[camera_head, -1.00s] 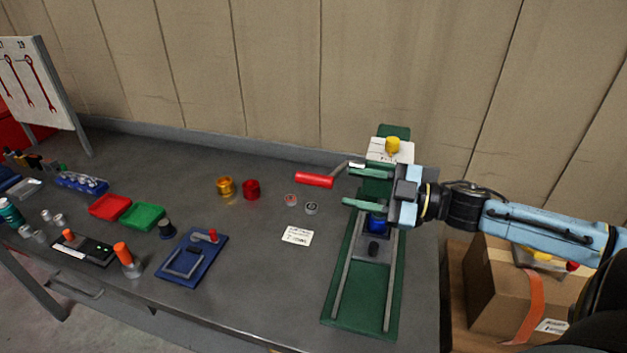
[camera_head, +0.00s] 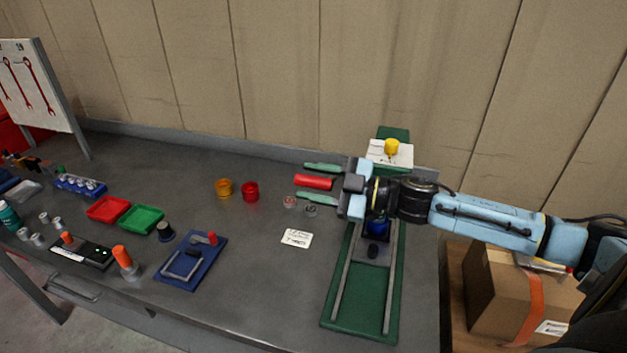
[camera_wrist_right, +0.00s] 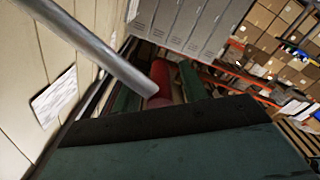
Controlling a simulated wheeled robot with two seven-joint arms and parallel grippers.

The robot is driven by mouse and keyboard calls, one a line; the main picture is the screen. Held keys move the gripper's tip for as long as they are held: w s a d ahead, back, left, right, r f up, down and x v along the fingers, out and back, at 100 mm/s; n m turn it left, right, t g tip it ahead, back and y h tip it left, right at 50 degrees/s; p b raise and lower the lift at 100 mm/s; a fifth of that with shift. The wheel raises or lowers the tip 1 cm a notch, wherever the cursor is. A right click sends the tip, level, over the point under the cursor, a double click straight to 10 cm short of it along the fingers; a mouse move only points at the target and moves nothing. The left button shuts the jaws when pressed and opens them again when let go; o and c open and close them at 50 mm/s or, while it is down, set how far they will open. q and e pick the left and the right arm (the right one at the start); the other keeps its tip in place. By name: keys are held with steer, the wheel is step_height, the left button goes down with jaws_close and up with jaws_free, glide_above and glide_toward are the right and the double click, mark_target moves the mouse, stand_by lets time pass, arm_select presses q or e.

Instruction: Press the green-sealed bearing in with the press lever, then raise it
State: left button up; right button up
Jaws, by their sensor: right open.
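The press lever's red handle (camera_head: 313,182) points left above the table. My right gripper (camera_head: 321,183) is open, with one green finger on the far side of the handle and one on the near side. The handle also shows between the fingers in the right wrist view (camera_wrist_right: 161,84), beside the grey lever rod (camera_wrist_right: 90,45). The green press (camera_head: 341,318) stands at the table's right end, partly behind my right arm. A blue part (camera_head: 377,228) sits in it; I cannot make out a green-sealed bearing there. My left gripper is out of view.
Two small round bearings (camera_head: 290,202) lie left of the press, near a white label card (camera_head: 297,238). A blue fixture (camera_head: 190,262) lies at the front. The table between the card and press is clear.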

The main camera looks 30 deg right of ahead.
steer(key=shift+w, duration=0.1)
steer(key=shift+a, duration=0.1)
jaws_close()
stand_by(0.3)
step_height(320, 180, down, 12)
steer(key=s+a+n+b, duration=0.1)
steer(key=n+b, duration=0.3)
steer(key=b, duration=0.3)
steer(key=shift+s+a+f+n, duration=0.2)
steer(key=shift+s+a+n, duration=0.05)
steer(key=shift+n, duration=0.15)
steer(key=shift+f, duration=0.15)
jaws_free()
steer(key=shift+w+d, duration=0.1)
